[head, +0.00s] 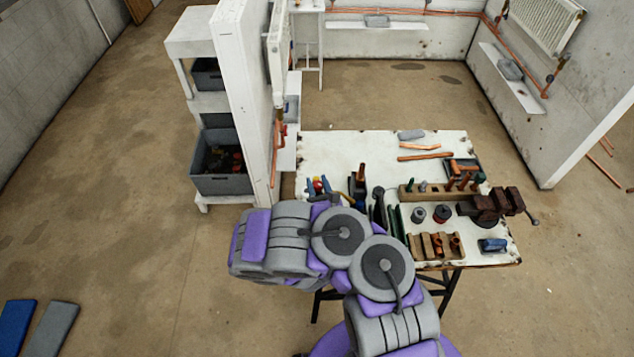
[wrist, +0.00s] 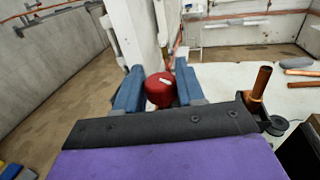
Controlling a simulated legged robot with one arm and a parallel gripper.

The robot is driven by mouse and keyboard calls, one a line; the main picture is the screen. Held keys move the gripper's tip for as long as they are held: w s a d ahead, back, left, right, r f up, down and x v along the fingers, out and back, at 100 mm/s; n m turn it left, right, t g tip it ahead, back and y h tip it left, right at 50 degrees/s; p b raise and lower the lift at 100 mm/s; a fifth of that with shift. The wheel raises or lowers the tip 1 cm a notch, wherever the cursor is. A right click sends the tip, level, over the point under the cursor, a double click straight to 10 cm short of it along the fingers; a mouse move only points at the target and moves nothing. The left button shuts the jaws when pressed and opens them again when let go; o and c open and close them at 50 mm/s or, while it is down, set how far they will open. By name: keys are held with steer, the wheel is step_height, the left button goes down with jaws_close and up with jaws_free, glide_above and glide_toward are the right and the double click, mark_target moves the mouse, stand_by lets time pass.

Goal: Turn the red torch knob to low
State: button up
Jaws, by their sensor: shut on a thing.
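The red torch knob (wrist: 160,90) sits between the two blue fingers of my gripper (wrist: 158,68) in the wrist view. The fingers are shut on its sides. In the head view the red knob (head: 317,185) is a small spot between the blue fingertips of my gripper (head: 319,181), at the left end of the workbench. The rest of the torch is hidden behind my gripper, and no dial markings can be read.
The white workbench (head: 345,150) holds copper pipes (head: 425,156), wooden racks (head: 432,246) and a dark vise (head: 490,204). An upright copper tube (wrist: 259,84) stands right of my gripper. A white post (head: 243,100) and shelf with grey bins (head: 222,182) stand close left.

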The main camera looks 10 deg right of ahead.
steer(key=shift+y, duration=0.3)
steer(key=o, duration=0.9)
steer(key=shift+o, duration=0.2)
steer(key=shift+s, duration=0.1)
